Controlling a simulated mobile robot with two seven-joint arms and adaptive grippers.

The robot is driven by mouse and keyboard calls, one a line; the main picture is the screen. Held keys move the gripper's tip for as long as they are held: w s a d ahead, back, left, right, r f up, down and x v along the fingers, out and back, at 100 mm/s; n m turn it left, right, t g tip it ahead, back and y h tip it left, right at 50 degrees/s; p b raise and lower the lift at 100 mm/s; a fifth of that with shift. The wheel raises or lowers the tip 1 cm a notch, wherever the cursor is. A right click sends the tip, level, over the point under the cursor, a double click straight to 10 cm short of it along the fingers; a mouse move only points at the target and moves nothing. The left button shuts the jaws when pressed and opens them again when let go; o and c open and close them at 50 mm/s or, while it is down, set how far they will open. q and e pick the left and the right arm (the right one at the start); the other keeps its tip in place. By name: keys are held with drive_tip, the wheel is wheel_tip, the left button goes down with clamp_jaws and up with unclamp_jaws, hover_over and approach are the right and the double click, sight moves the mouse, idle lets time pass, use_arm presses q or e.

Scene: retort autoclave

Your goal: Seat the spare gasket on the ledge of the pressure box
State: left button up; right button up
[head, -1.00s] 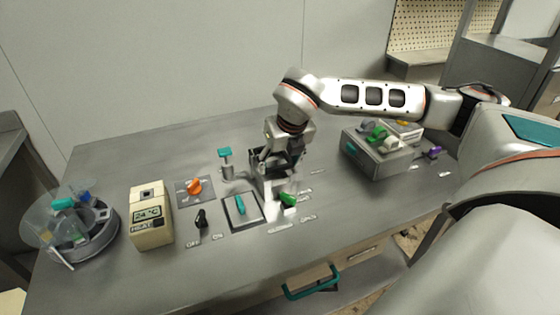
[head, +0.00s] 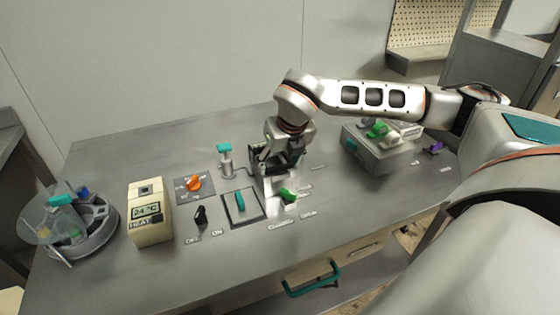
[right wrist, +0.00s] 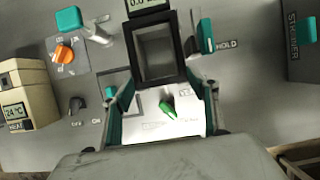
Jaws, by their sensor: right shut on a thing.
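My right gripper (head: 276,166) hangs over the middle of the bench, pointing down. In the right wrist view its two teal-padded fingers (right wrist: 161,92) stand on either side of a black square ring, which looks like the gasket (right wrist: 137,52). They are shut on it. Through the ring I see a grey, hollow square interior. The ring appears to lie over the mouth of the pressure box, whose bright metal front (right wrist: 150,128) shows below. I cannot tell whether the ring touches the ledge. The fingers hide much of the box in the head view. My left gripper is not in view.
A green handle (head: 287,195) sits close to the gripper. A teal switch (head: 240,203), black knob (head: 200,215), orange knob (head: 194,183) and beige temperature unit (head: 146,210) stand to its left. A grey strainer box (head: 375,158) stands to the right. The bench's back left is clear.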

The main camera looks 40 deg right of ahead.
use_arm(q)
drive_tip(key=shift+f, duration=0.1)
use_arm(e)
drive_tip(key=shift+f, duration=0.15)
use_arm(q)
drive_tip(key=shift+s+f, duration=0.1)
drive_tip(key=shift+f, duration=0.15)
use_arm(e)
drive_tip(key=shift+f, duration=0.35)
